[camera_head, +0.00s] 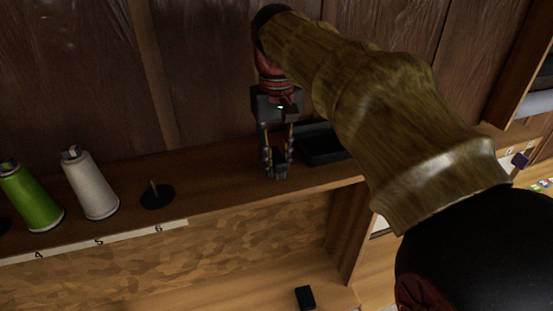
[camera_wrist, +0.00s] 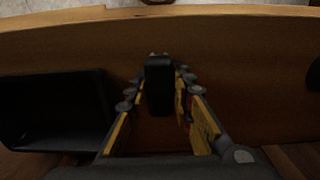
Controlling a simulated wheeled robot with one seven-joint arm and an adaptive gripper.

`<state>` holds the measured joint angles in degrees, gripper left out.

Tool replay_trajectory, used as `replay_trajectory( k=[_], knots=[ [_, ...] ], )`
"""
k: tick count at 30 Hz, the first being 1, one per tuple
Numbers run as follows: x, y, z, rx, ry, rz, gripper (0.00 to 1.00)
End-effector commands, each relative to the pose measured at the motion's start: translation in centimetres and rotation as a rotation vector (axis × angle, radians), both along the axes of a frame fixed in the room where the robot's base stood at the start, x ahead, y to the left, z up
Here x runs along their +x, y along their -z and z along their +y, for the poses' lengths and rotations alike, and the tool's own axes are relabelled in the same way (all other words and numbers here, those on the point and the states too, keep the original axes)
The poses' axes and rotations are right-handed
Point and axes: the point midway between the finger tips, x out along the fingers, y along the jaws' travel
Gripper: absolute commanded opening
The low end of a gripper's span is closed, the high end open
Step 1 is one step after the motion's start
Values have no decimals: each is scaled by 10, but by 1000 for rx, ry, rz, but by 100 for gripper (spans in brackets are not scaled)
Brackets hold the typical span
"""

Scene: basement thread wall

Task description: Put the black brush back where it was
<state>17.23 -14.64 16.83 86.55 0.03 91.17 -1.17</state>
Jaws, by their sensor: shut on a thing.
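My gripper (camera_head: 276,170) points down just above the shelf, between the empty spindle and the black tray. It is shut on the black brush, a small dark block between the fingertips in the wrist view (camera_wrist: 158,85). In the head view the brush is mostly hidden by the fingers and hard to tell from them. I cannot tell whether it touches the shelf.
A black tray (camera_head: 322,147) lies on the shelf (camera_head: 215,195) right of my gripper. An empty spindle (camera_head: 157,194), a white cone (camera_head: 92,186) and a green cone (camera_head: 30,195) stand to the left. A small black block (camera_head: 305,297) lies on the lower surface.

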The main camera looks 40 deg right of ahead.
Motion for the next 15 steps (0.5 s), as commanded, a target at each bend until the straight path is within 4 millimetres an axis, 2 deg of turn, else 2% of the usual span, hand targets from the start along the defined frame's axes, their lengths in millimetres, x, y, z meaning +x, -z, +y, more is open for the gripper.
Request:
replay_trajectory(
  k=[3, 4, 12, 15],
  knots=[
    [0, 4, 0, 0, 0, 0, 0],
    [0, 3, 0, 0, 0, 0, 25],
    [0, 3, 0, 0, 0, 1, 40],
    [0, 3, 0, 0, 0, 1, 41]
  ],
)
